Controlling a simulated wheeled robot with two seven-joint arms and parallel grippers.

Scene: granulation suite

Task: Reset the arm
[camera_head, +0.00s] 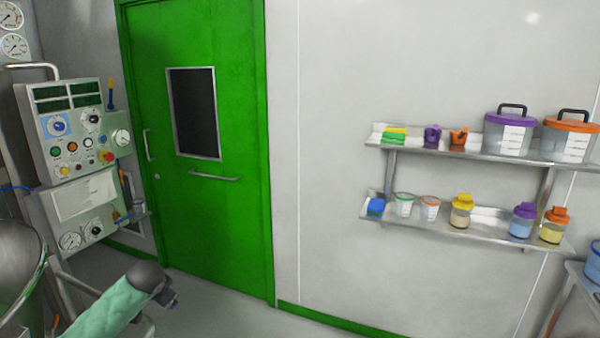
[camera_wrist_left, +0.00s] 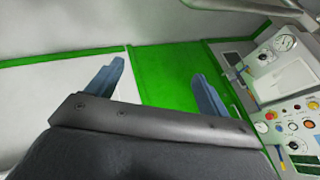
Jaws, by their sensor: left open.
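My left arm, in a pale green sleeve, comes in at the lower left of the head view, in front of the green door. Its gripper cannot be made out clearly there. In the left wrist view my left gripper (camera_wrist_left: 158,85) shows two blue fingers spread wide apart with nothing between them. Behind the fingers are the green door (camera_wrist_left: 165,75) and the pale wall. My right gripper is in neither view.
A control panel (camera_head: 75,135) with gauges and buttons stands left of the door (camera_head: 230,215). A metal vessel (camera_head: 20,265) is at the lower left. Two wall shelves on the right, an upper (camera_head: 490,155) and a lower (camera_head: 480,235), hold tubs, cups and bottles. Floor by the door is clear.

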